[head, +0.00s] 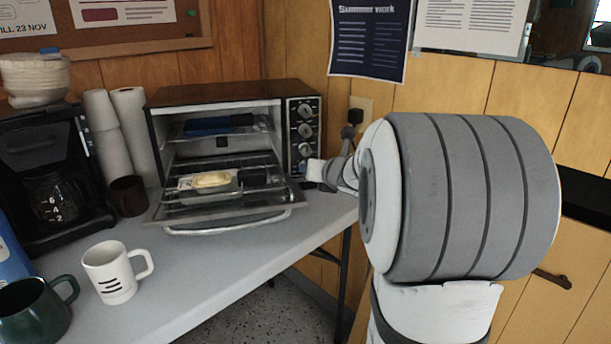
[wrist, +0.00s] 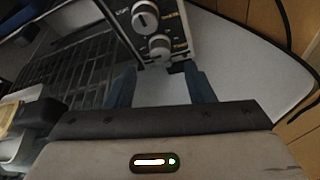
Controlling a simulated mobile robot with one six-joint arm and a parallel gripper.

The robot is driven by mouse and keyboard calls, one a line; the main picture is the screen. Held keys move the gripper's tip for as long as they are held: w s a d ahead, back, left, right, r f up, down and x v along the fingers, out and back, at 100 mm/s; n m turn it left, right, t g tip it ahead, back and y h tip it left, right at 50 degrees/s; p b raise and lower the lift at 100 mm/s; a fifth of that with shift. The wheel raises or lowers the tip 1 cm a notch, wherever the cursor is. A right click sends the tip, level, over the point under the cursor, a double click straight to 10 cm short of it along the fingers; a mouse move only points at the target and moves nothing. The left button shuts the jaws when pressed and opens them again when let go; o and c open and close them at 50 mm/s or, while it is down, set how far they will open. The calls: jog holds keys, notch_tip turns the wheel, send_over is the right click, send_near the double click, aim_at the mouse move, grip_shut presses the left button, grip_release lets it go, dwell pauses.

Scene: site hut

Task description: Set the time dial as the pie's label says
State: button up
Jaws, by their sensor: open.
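The pie (head: 212,180) looks pale yellow and sits in a light tray on the pulled-out rack of the toaster oven (head: 215,94). No label on it is readable. The oven's right panel carries a column of round dials, including an upper one (head: 306,108) and a middle one (head: 305,130). I cannot read which is the time dial. My gripper (wrist: 158,70) is open at the panel's lower end. In the wrist view, the nearest dial (wrist: 160,47) lies just beyond and between the fingertips, with no grip on it. Another dial (wrist: 145,16) is farther up.
The oven door (head: 235,220) hangs open over the table. A white mug (head: 115,272), a green mug (head: 35,310), a dark cup (head: 128,196) and a coffee maker (head: 45,180) stand to the left. A plug (head: 355,117) is in the wall outlet right of the oven.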

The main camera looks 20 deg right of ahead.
jog(key=b+x, duration=0.1)
jog(key=x, duration=0.5)
jog(key=shift+c, duration=0.3)
jog(key=c, duration=0.9)
